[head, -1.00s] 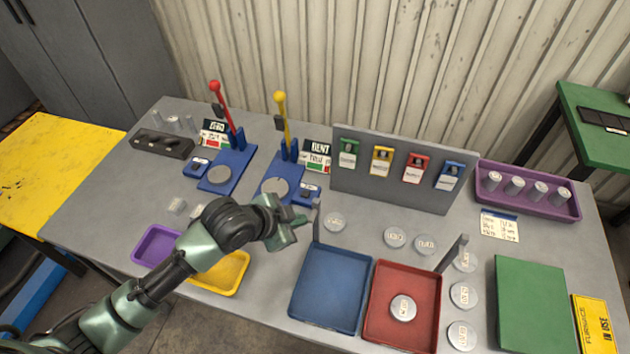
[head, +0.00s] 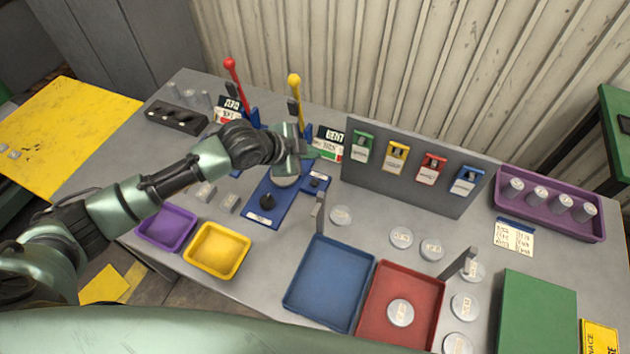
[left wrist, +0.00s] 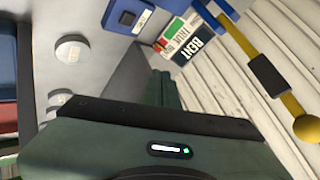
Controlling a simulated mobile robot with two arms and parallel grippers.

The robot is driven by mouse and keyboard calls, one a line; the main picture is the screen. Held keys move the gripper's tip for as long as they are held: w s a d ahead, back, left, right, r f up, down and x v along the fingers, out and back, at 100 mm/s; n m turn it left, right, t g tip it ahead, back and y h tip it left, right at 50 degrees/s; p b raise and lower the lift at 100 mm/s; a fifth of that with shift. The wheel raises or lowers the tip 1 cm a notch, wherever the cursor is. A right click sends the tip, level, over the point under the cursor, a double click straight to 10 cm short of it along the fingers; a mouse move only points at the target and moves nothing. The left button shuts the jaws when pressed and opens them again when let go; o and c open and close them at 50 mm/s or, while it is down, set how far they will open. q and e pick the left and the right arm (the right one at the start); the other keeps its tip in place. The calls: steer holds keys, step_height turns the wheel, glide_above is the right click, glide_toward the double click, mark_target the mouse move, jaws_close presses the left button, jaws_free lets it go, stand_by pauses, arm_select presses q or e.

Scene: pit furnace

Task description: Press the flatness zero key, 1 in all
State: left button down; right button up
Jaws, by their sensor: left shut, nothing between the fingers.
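The flatness gauge is the blue base (head: 262,212) with the yellow-knobbed lever (head: 295,95) and the BENT/TRUE sign (head: 330,142). A small blue key box (head: 317,183) sits at its right side; it also shows in the left wrist view (left wrist: 128,14), with a dark key and a white label too small to read. My left gripper (head: 312,153) is shut and empty, above the gauge and just behind the key box in the head view. No contact with the key shows. In the left wrist view its fingers (left wrist: 165,90) point toward the sign side. My right gripper is not in view.
The red-knobbed lever (head: 232,75) stands left of the yellow one. A grey panel with coloured tags (head: 415,185) stands to the right. Blue (head: 325,290) and red (head: 380,325) trays are in front, with several metal discs around. Purple and yellow trays (head: 218,250) lie at the left.

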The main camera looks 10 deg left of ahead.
arm_select(q)
steer(key=b, duration=0.7)
glide_above(312, 184)
step_height(312, 184, down, 7)
steer(key=shift+r, duration=0.1)
steer(key=shift+f+b, duration=0.3)
steer(key=shift+f, duration=0.65)
steer(key=shift+f, duration=0.1)
stand_by(0.7)
steer(key=shift+f, duration=0.25)
